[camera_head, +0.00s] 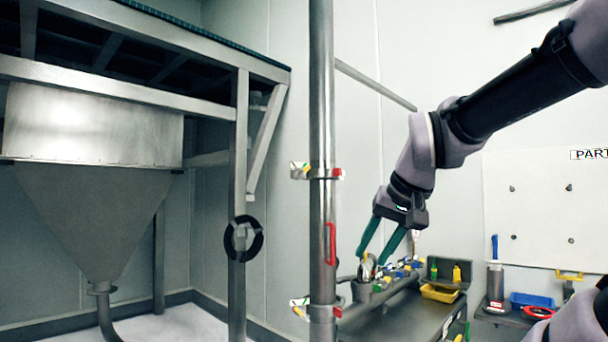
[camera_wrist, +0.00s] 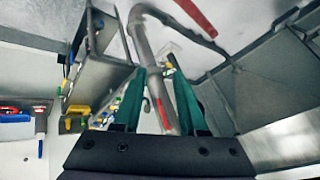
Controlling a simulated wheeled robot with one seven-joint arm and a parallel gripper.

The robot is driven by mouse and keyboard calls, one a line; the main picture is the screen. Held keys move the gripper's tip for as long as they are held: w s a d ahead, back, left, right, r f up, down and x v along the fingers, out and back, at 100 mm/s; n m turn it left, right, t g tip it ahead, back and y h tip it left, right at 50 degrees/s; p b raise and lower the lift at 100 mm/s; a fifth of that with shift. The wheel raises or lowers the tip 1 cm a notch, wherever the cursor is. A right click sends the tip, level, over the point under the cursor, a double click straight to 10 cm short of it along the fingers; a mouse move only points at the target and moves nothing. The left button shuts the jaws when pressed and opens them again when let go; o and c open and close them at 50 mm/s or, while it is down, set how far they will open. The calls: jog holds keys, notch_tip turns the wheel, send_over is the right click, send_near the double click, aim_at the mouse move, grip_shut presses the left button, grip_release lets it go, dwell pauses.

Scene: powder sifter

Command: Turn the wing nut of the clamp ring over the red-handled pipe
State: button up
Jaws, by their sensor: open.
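A grey vertical pipe (camera_head: 321,120) with a red handle (camera_head: 331,243) stands mid-picture in the head view. A ring-like fitting with red, yellow, white and green parts (camera_head: 316,172) is around the pipe above the handle. A similar fitting (camera_head: 318,305) is below it. I cannot make out which part is the wing nut. My gripper (camera_head: 371,260) has green fingers, is open, and points down to the right of the pipe. In the wrist view, the pipe (camera_wrist: 147,55) and its red handle appear between the open fingers (camera_wrist: 158,68), apparently beyond them.
A steel hopper (camera_head: 85,215) hangs from a frame at left. A black handwheel (camera_head: 243,239) is on a frame post. A bench (camera_head: 415,312) with small coloured parts and a yellow bin (camera_head: 440,293) lies below and right of my gripper.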

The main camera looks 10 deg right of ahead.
dwell(0.5)
jog(key=m+t, duration=0.4)
jog(key=t, duration=0.7)
send_near(304, 173)
jog(key=w, duration=0.3)
jog(key=w+a, duration=0.1)
jog(key=w, duration=0.7)
jog(key=shift+a+r, duration=0.15)
jog(key=shift+r, duration=0.05)
grip_shut()
